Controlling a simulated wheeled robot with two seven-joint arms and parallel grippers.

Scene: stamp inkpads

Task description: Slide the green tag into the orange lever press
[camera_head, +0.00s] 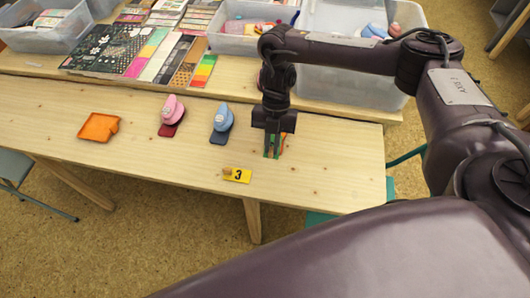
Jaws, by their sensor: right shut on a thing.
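My right gripper (272,152) reaches down to the wooden table right of the blue lever press. It is shut on the green tag (279,153), of which only small green parts show around the fingers. A bit of orange (283,139) shows right behind the fingers, perhaps the orange lever press; the gripper hides most of it. I cannot tell whether the tag is inside it or only beside it. My left gripper is not in view.
A blue lever press (222,118) and a pink one (172,109) stand to the left on dark and red bases. An orange flat piece (98,127) lies farther left. A yellow marker "3" (238,175) lies in front. Plastic bins (345,88) and paper sheets (120,62) stand behind.

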